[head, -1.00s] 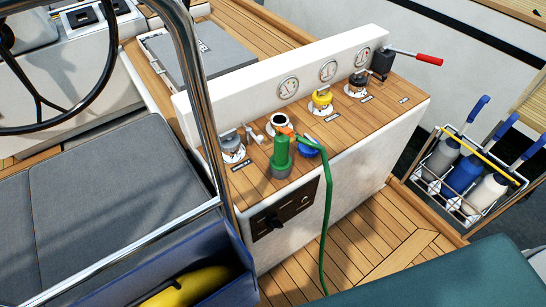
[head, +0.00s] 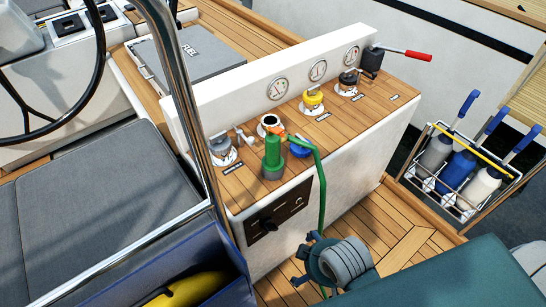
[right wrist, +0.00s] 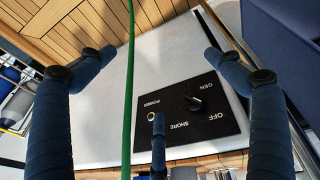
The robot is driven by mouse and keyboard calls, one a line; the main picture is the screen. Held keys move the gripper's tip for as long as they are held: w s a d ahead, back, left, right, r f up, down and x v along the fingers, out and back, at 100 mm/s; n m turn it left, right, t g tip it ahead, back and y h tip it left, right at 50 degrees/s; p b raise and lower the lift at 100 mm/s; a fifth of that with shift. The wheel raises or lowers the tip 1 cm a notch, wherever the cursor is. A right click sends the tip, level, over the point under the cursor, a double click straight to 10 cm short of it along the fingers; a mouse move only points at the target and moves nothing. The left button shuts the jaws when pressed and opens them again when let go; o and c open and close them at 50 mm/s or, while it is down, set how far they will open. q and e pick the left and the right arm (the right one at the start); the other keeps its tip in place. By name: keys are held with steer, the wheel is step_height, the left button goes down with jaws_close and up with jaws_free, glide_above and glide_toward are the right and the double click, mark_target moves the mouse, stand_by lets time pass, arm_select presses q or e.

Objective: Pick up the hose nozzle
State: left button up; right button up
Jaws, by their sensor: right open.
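The green hose nozzle (head: 272,160) stands upright on the wooden console top, near its front edge. An orange piece (head: 278,132) is at its top. From there a green hose (head: 321,180) arches right and hangs down the console's front. My right gripper (head: 313,260) is low in front of the console, below and right of the nozzle. It is open and apart from the nozzle. In the right wrist view the hose (right wrist: 130,70) runs between its spread fingers (right wrist: 160,75); the nozzle is not visible there. My left gripper is out of view.
A switch panel (head: 280,215) is on the console's front. A steel rail (head: 180,75) rises at left. A bottle rack (head: 465,165) stands right.

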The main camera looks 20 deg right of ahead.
steer(key=w+a+r+n+t+h, duration=0.1)
steer(key=w+r+n+t, duration=0.1)
steer(key=w+r+n, duration=0.35)
steer(key=n+t+h, duration=0.5)
steer(key=n+t, duration=0.2)
steer(key=n, duration=1.4)
glide_toward(270, 148)
steer(key=w+d, duration=0.1)
steer(key=w, duration=0.1)
steer(key=shift+y, duration=0.3)
steer(key=x, duration=1)
steer(key=shift+d+f, duration=0.25)
steer(key=shift+f, duration=0.1)
steer(key=shift+s, duration=0.1)
steer(key=shift+c, duration=0.5)
